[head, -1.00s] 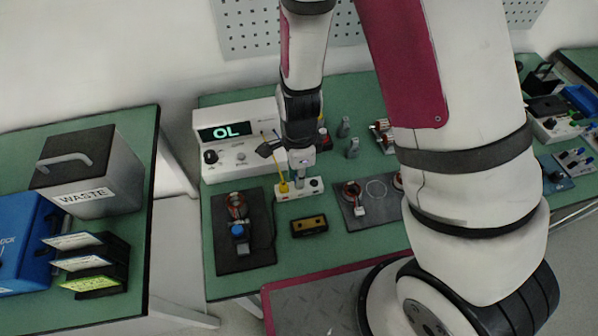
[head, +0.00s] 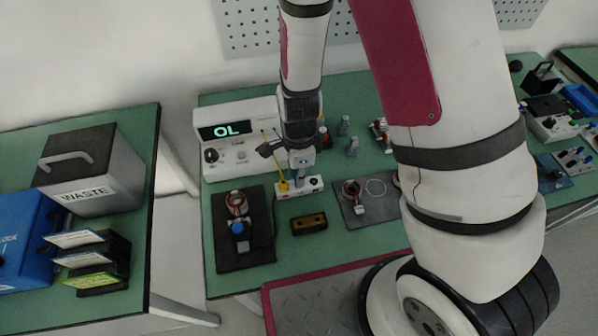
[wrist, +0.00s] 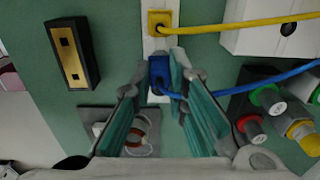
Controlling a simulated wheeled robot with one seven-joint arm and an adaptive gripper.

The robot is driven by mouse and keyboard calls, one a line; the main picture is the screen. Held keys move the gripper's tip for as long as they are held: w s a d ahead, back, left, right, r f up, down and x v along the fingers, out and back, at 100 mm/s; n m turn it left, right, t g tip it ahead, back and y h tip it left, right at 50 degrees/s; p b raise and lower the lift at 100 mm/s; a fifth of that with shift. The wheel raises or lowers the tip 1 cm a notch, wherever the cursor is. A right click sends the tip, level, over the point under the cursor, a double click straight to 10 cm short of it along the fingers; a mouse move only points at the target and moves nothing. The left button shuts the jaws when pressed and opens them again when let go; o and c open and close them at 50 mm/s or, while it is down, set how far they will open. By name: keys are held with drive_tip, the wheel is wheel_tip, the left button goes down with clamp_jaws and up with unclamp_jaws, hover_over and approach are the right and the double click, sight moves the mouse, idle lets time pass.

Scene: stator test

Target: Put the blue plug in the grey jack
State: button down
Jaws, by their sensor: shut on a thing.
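The blue plug (wrist: 159,72) is between the fingertips of my gripper (wrist: 160,76) in the wrist view, and a blue cable runs from it to the right. My gripper is shut on it. The plug is over the white jack strip (wrist: 152,46), in line with the yellow plug (wrist: 160,22). I cannot tell whether it is seated in a jack. In the head view my gripper (head: 299,170) points down at the strip (head: 313,187), just right of the yellow plug (head: 284,186). The grey jack cannot be made out, perhaps hidden under the blue plug.
A meter reading OL (head: 241,150) stands behind the strip. A black block with a yellow face (head: 309,224) lies in front. A dark mat (head: 243,258) with a wound part is at left, a grey mat (head: 373,212) at right. Colored terminals (wrist: 268,100) are close to the right finger.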

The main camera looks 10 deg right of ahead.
drive_tip(key=shift+f, duration=0.9)
idle(0.8)
drive_tip(key=c, duration=1.5)
unclamp_jaws()
wheel_tip(320, 180, up, 12)
drive_tip(key=shift+r, duration=0.1)
